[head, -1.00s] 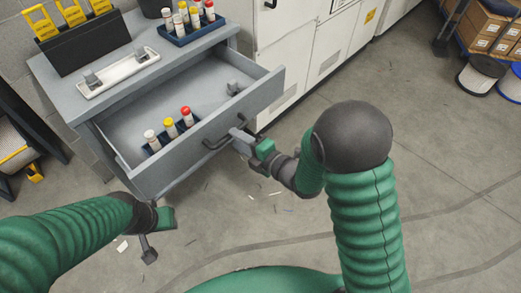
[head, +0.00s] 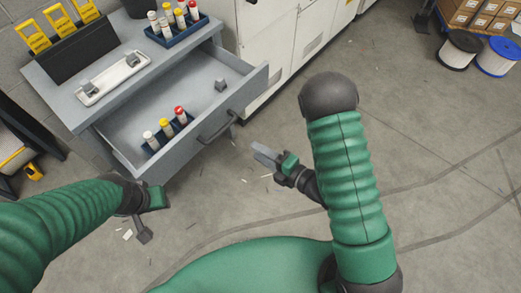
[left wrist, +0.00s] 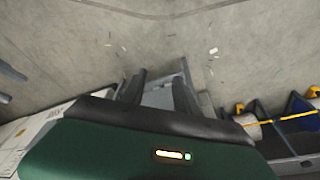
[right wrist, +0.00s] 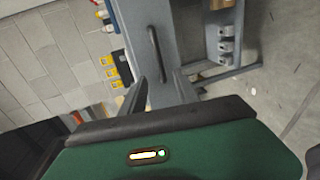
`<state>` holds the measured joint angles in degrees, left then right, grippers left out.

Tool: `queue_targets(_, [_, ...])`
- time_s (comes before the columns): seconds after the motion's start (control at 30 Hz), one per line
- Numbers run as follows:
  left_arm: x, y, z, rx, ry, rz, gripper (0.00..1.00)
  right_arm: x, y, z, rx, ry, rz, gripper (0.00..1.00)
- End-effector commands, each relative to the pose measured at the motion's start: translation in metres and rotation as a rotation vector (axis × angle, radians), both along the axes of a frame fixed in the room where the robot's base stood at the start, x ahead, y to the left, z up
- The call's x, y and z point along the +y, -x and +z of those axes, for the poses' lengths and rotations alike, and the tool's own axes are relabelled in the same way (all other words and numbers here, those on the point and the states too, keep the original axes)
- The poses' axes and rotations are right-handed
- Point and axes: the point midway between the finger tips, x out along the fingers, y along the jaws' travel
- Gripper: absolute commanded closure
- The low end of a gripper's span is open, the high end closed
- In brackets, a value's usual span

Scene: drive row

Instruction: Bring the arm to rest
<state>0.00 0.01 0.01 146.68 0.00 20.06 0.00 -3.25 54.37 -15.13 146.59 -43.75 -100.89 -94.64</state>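My right gripper (head: 262,154) is in the air right of the open drawer (head: 182,144), apart from its dark bar handle (head: 217,127). In the right wrist view its two fingers (right wrist: 160,92) stand apart with nothing held; the handle (right wrist: 155,45) shows ahead of them. My left gripper (head: 152,214) hangs low at the left, in front of the drawer, over the floor. In the left wrist view its fingers (left wrist: 158,88) are spread and empty.
The drawer holds a blue rack (head: 165,136) of capped tubes and a small grey block (head: 221,85). On the cabinet top are a white tray (head: 112,79), another tube rack (head: 178,30) and a black holder (head: 82,50). Cable spools (head: 457,50) stand far right. The floor (head: 440,150) at right is clear.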

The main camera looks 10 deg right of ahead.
Motion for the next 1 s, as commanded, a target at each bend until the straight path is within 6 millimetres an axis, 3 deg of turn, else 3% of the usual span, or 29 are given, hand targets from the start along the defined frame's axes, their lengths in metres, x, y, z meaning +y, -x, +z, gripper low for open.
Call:
queue_targets(0.27, [0.000, 0.000, 0.001, 0.000, 0.000, 0.000, 0.64, 0.000, -0.001, 0.001, 0.006, 0.000, -0.003, 0.63])
queue_targets(0.37, [0.000, 0.000, 0.011, 0.000, 0.000, 0.000, 0.64, -0.005, -0.010, 0.007, 0.081, -0.007, -0.047, 0.63])
queue_targets(0.5, [0.000, 0.000, 0.037, 0.000, 0.000, 0.000, 0.64, -0.034, -0.033, 0.024, 0.362, -0.076, -0.276, 0.63])
queue_targets(0.6, [0.000, 0.000, 0.057, -0.001, 0.000, 0.000, 0.64, -0.065, -0.034, 0.043, 0.606, -0.206, -0.551, 0.63])
queue_targets(0.67, [0.000, 0.000, 0.068, -0.001, 0.000, 0.000, 0.64, -0.082, -0.025, 0.057, 0.743, -0.309, -0.734, 0.63])
queue_targets(0.77, [0.000, 0.000, 0.085, 0.000, 0.000, 0.000, 0.64, -0.099, 0.004, 0.084, 0.951, -0.514, -1.048, 0.63])
queue_targets(0.9, [0.000, 0.000, 0.102, 0.000, 0.000, 0.000, 0.64, -0.099, 0.056, 0.119, 1.171, -0.772, -1.416, 0.63])
queue_targets(1.0, [0.000, 0.000, 0.107, 0.000, 0.000, 0.000, 0.64, -0.092, 0.083, 0.133, 1.259, -0.876, -1.575, 0.63])
